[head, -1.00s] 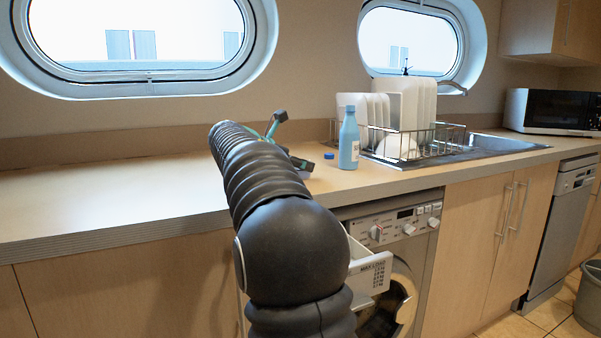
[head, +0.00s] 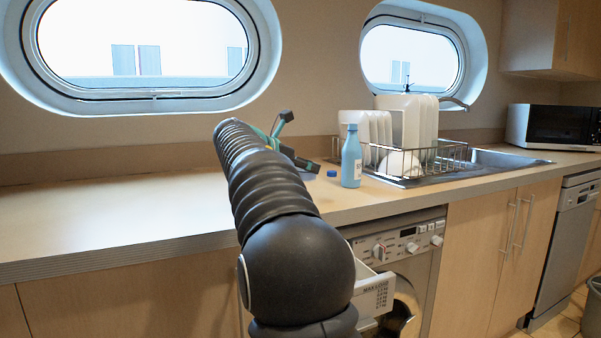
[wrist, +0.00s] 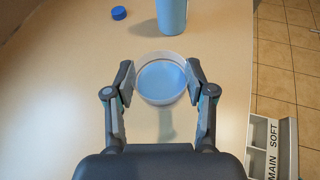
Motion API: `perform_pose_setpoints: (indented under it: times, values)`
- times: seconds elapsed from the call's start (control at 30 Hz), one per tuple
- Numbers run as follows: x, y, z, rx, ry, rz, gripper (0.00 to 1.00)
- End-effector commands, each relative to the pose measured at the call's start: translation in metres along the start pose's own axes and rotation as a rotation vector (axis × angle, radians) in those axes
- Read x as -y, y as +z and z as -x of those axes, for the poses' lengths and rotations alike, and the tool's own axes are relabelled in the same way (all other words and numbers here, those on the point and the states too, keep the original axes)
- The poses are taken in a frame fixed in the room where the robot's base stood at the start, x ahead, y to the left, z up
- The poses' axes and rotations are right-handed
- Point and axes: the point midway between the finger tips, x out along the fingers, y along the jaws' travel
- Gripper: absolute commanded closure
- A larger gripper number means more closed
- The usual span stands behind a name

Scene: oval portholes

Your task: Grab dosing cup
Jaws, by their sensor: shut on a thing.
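The dosing cup (wrist: 162,79) is a small round clear cup with blue liquid in it, seen from above in the wrist view. My gripper (wrist: 161,84) is shut on it, one finger pad on each side of its wall. The cup looks upright and seems to hang a little above the counter, with a shadow below it. In the head view my gripper (head: 305,165) is small and partly behind my arm, and the cup is hard to make out there.
A blue bottle (head: 351,156) stands on the counter (head: 110,225) beyond the cup, with a blue cap (head: 332,174) beside it. A dish rack (head: 430,160) with white plates is by the sink. The washing machine's detergent drawer (head: 374,294) is pulled out below the counter. The counter's left side is clear.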

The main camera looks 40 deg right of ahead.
Motion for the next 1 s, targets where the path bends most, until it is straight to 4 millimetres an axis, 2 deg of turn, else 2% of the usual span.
perform_pose_setpoints:
  times: [0.5,1.0]
  values:
    - [0.051,0.036,0.006,0.002,0.0,-0.003,0.8]
    - [0.088,0.062,0.011,0.001,-0.001,-0.003,0.8]
